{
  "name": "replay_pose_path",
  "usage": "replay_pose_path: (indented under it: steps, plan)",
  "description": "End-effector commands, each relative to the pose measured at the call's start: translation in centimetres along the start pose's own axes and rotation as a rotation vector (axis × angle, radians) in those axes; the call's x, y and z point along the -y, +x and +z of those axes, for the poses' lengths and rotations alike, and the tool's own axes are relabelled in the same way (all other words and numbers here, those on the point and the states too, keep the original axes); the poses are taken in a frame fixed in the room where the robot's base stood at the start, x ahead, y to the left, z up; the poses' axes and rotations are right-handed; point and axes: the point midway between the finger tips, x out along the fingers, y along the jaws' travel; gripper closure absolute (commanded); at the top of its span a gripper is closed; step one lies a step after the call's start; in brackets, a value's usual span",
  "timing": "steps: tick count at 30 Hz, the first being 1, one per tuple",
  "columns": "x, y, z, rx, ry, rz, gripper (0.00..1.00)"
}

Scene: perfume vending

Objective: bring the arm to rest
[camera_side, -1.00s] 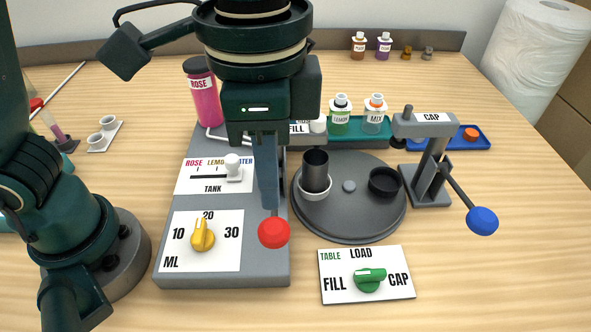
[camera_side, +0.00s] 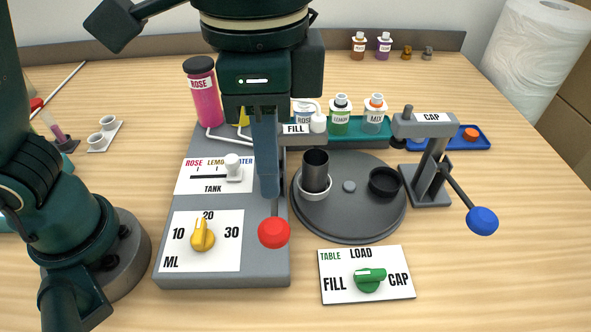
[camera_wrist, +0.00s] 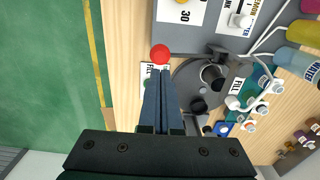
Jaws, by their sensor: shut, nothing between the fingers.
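My gripper (camera_side: 268,190) is shut and empty, pointing down over the right side of the grey dispensing machine (camera_side: 225,280). In the side view its fingertips appear just above a red lever knob (camera_side: 273,232); I cannot tell the true gap. In the wrist view the shut fingers (camera_wrist: 162,75) point at the red knob (camera_wrist: 160,54). The yellow ML dial (camera_side: 202,237) points at 20. The white TANK slider (camera_side: 233,168) is at the right of its track.
The round turntable (camera_side: 348,225) holds two dark cups. The green knob panel (camera_side: 335,296) lies in front. The capping press with blue-knobbed lever (camera_side: 481,221) stands right. Bottles stand in the green tray (camera_side: 358,143) behind. Wooden table is clear at front right.

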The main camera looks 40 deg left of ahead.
Motion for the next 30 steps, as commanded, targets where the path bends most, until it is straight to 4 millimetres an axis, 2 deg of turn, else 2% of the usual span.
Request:
replay_pose_path:
  steps: [3,7,21,30]
  plan:
    - [0.0,-1.3,0.0,-0.003,0.000,0.000,1.00]
    - [0.0,-1.3,0.1,0.002,0.000,0.000,1.00]
    - [0.0,3.8,0.1,0.003,0.000,0.000,1.00]
    - [0.0,4.9,0.1,0.001,0.000,0.000,1.00]
